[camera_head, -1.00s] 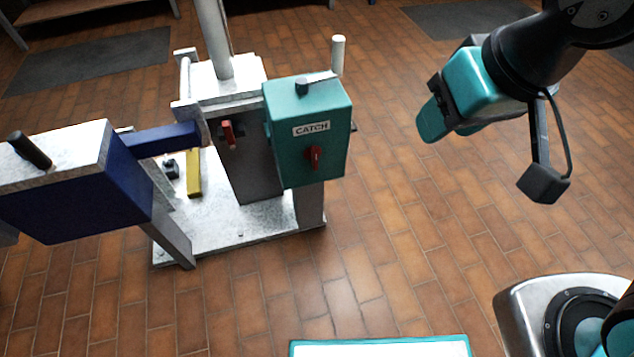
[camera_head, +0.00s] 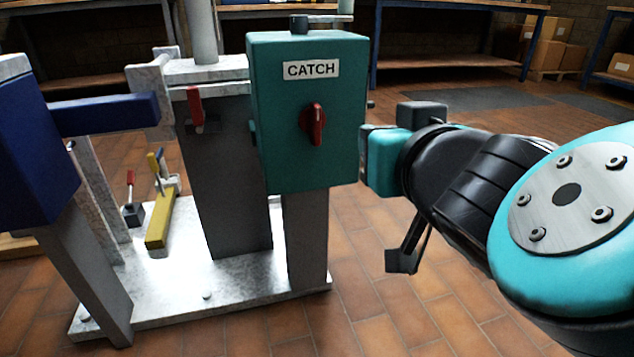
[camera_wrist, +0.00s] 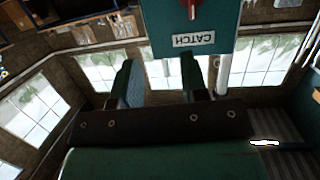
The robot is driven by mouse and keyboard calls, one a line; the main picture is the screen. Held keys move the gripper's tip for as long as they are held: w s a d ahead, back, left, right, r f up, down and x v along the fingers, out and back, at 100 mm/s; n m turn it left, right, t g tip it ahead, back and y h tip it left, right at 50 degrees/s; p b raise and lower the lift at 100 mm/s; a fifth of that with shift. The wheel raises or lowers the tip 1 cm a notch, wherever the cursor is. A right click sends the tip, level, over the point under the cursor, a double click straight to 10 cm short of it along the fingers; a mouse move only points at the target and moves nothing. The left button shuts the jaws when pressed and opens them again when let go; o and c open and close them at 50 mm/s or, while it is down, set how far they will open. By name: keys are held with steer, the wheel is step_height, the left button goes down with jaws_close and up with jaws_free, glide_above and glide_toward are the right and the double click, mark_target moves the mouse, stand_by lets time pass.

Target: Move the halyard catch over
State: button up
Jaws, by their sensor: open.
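The teal box (camera_head: 307,110) labelled CATCH stands on a grey post, with a red knob (camera_head: 312,124) on its front face. There the box (camera_wrist: 225,22) appears upside down beyond the fingers, with the red knob (camera_wrist: 192,6) at the top edge.
A blue box (camera_head: 30,150) with a blue bar stands left. A yellow block (camera_head: 161,222) lies on the pale base plate (camera_head: 200,298). Benches line the back; open floor lies right.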

mark_target(318, 123)
steer(key=s+a+f+n+t+y+b, duration=0.1)
steer(key=s+a+f+t+y+b, duration=0.15)
steer(key=f+b, duration=0.2)
steer(key=p+x, duration=0.3)
steer(key=x, duration=0.3)
steer(key=p+x, duration=0.3)
steer(key=x, duration=0.3)
steer(key=p+x, duration=0.3)
steer(key=x, duration=0.3)
steer(key=shift+a+r, duration=0.1)
steer(key=shift+a, duration=0.2)
jaws_close()
